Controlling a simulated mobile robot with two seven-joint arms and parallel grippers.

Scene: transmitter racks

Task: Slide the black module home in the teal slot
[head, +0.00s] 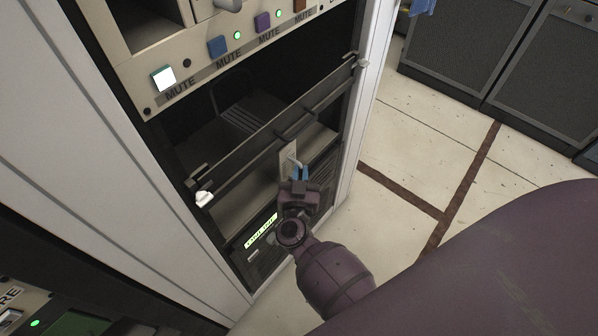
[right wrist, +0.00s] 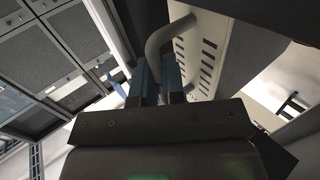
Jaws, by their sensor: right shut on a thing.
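My right gripper (head: 299,173) reaches up to the rack's open bay, its blue fingers shut on a grey bent handle. In the right wrist view, the fingers (right wrist: 158,78) close around this handle (right wrist: 168,35), which meets a pale perforated panel (right wrist: 203,50). In the head view, a small pale plate (head: 287,162) stands just behind the fingers, at the bay's front. I cannot tell which part is the black module, nor how far anything sits inside. No teal slot shows clearly; a lit button with a teal rim (head: 163,79) is above the bay. My left gripper is out of view.
A dark bar (head: 275,128) spans the bay's front, with pale end pieces (head: 204,198) at its sides. A unit with a green display (head: 262,231) lies below. White rack sides (head: 377,75) flank the opening. Tiled floor (head: 400,165) is clear to the right.

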